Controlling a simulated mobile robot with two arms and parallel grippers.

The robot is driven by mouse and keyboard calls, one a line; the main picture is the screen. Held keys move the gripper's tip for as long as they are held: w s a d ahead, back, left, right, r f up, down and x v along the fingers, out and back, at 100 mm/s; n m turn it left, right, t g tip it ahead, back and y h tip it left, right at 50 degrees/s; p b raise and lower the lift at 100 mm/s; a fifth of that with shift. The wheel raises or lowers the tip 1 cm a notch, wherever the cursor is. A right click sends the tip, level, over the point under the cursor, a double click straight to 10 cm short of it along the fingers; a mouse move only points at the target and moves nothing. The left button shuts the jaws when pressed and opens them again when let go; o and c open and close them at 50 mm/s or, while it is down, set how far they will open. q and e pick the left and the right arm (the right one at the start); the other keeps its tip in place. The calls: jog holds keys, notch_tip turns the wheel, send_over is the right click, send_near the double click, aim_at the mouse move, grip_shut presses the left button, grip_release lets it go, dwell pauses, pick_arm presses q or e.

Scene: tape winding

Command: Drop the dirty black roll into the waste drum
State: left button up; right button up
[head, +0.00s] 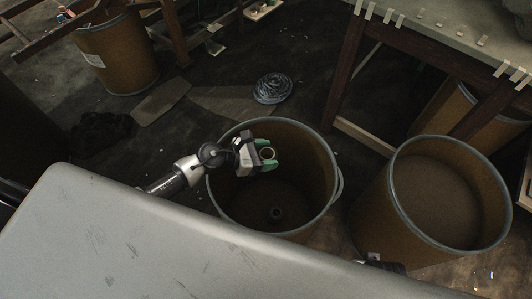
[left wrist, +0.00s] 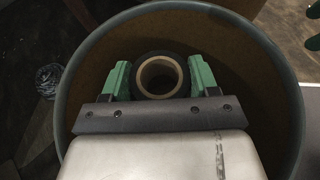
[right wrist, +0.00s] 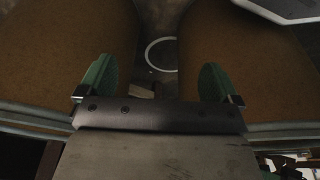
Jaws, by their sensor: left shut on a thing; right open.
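My left gripper (head: 266,158) is shut on the black roll (left wrist: 160,60), a dark ring around a tan core, with a green finger on each side. It holds the roll over the open mouth of a brown drum (head: 324,176), inside the rim as seen from above. No label on this drum is visible. My right gripper (right wrist: 155,78) is open and empty, with brown drum walls showing on both sides in the right wrist view.
A second open brown drum (head: 368,222) stands to the right, with a brown surface inside. Another drum (head: 126,60) with a white label stands at the back left. A bench (head: 430,38) is at the upper right. A grey-blue coil (head: 272,88) lies on the floor behind.

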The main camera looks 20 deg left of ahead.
pick_arm(q)
jog(key=o, duration=1)
jog(key=shift+a, duration=0.1)
jog(key=v, duration=1)
jog(key=shift+s+a+r, duration=0.2)
jog(key=shift+r, duration=0.05)
pick_arm(e)
jog(key=shift+f, duration=0.1)
